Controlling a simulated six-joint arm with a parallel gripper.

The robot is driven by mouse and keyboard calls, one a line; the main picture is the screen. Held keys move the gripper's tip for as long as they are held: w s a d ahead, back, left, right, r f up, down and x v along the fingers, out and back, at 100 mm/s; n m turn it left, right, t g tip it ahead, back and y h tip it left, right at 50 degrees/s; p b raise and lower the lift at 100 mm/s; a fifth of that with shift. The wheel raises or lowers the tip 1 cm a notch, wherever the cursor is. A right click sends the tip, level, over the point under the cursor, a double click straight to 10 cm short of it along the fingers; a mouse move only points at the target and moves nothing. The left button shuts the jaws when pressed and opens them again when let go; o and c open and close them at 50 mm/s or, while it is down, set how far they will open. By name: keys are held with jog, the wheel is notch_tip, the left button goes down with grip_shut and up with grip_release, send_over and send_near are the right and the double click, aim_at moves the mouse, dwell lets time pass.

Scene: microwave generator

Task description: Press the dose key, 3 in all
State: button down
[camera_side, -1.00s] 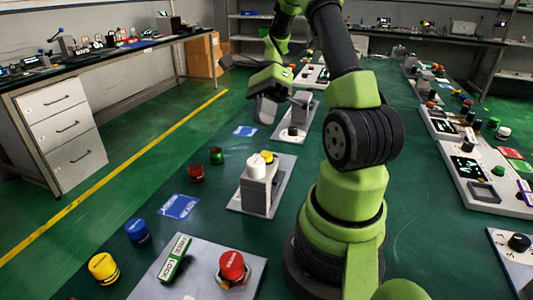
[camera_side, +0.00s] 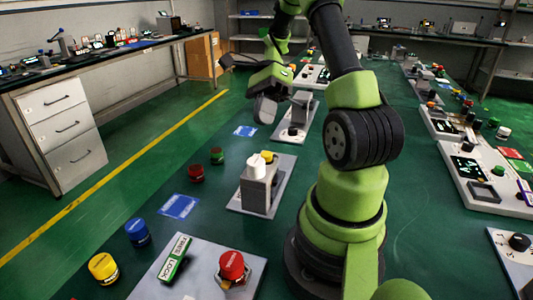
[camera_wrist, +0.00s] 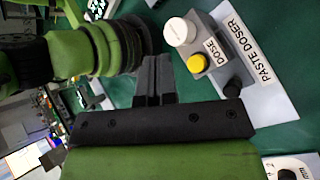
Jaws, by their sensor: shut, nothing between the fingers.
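The paste doser (camera_side: 257,192) is a grey block on a pale plate, with a white round cap (camera_side: 256,166) on top. Its yellow dose key (camera_side: 268,156) sits beside the cap. In the wrist view the yellow key (camera_wrist: 196,63) is next to the DOSE label, with the white cap (camera_wrist: 180,31) above it and a PASTE DOSER label on the plate. My gripper (camera_side: 264,110) is shut and empty, raised behind the doser in the side view. Its fingertips (camera_wrist: 152,62) show left of the key in the wrist view, apart from it.
A black knob (camera_wrist: 233,87) is on the doser's plate. Another plate with a grey device (camera_side: 301,104) stands behind the doser. A lock panel with a red button (camera_side: 232,265) is in front.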

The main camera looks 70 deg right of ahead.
aim_at(264, 153)
notch_tip(264, 153, up, 4)
jog(key=shift+f, duration=0.15)
jog(key=shift+f, duration=4.45)
jog(key=shift+f, duration=0.15)
jog(key=shift+f, duration=0.25)
jog(key=shift+f, duration=0.55)
jog(key=shift+r, duration=1)
